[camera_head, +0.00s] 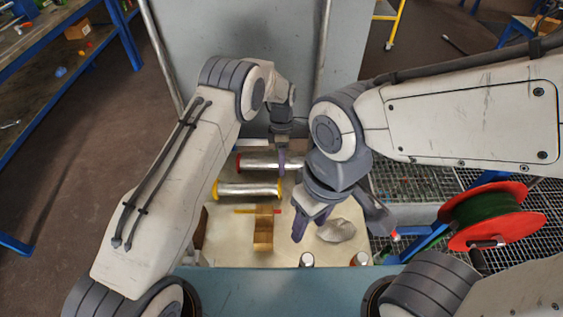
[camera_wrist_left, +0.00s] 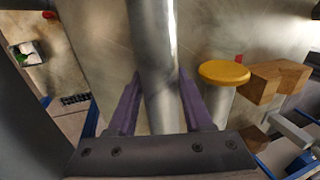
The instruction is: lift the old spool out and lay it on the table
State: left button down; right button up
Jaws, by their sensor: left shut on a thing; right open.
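A silver spool with red end flanges (camera_head: 262,164) lies crosswise at the back of the pale table (camera_head: 226,239). My left gripper (camera_head: 283,160) is shut around the middle of its silver barrel, which also shows between the purple fingers in the left wrist view (camera_wrist_left: 155,65). Its right end is partly hidden in the head view, and I cannot tell whether it touches what is under it. A silver spool with yellow flanges (camera_head: 248,189) lies in front of it, and its yellow flange shows in the left wrist view (camera_wrist_left: 223,73). My right gripper (camera_head: 312,222) is open and empty, low over the table.
A wooden block (camera_head: 264,230) stands in front of the yellow-flanged spool, with a thin yellow-and-red stick by it. A grey lump (camera_head: 337,230) lies right of my right gripper. A red reel with green cable (camera_head: 495,215) stands at right by metal grating. A grey panel (camera_head: 255,45) rises behind.

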pick_arm(q)
jog(key=shift+f+b, duration=0.5)
jog(key=shift+f, duration=0.2)
dwell(0.5)
jog(key=shift+c, duration=1.2)
grip_release()
jog(key=shift+s, duration=0.1)
jog(key=shift+f, duration=0.1)
